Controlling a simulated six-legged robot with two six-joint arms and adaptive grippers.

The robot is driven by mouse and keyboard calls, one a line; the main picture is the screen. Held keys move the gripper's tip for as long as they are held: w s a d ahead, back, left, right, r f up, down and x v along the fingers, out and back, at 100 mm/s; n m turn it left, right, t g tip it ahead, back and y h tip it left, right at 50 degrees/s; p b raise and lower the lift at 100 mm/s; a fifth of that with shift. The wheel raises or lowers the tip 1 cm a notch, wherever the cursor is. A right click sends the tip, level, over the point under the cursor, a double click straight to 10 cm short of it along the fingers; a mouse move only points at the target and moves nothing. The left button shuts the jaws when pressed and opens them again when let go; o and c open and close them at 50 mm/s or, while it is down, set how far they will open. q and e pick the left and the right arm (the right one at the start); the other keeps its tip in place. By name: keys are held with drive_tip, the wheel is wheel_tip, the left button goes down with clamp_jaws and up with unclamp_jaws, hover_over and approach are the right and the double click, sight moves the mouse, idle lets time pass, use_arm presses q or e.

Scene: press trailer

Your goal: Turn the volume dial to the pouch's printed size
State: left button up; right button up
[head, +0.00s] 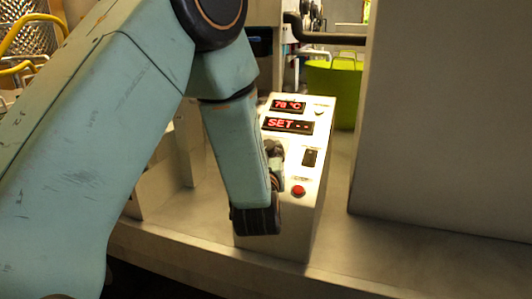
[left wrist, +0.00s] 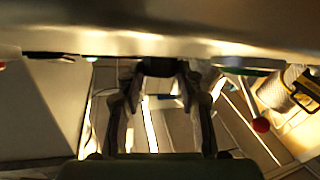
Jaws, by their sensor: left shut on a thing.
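The control box (head: 312,205) stands on the bench with its panel lit. Its upper display (head: 289,106) reads about 78 °C, and the display below it (head: 288,125) reads SET with two dashes. My left gripper (head: 273,150) is at the panel, left of a black switch (head: 310,157). In the left wrist view its two fingers (left wrist: 160,78) are shut on a dark knob (left wrist: 160,66), apparently the volume dial, under the pale panel edge. In the head view, my gripper and wrist hide most of the dial. No pouch is visible. My right gripper is out of view.
A red button (head: 298,190) sits on the panel just right of my gripper. A large grey panel (head: 445,120) stands to the right. A green bucket (head: 334,92) is behind the box. Bare bench (head: 400,255) lies at the front right.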

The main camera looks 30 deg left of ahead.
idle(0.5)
use_arm(q)
drive_tip(key=o, duration=1.2)
drive_tip(key=shift+c, duration=0.2)
drive_tip(key=shift+d, duration=0.1)
drive_tip(key=v, duration=0.5)
drive_tip(key=shift+s+d, duration=0.25)
drive_tip(key=shift+v, duration=0.9)
drive_tip(key=shift+a, duration=0.1)
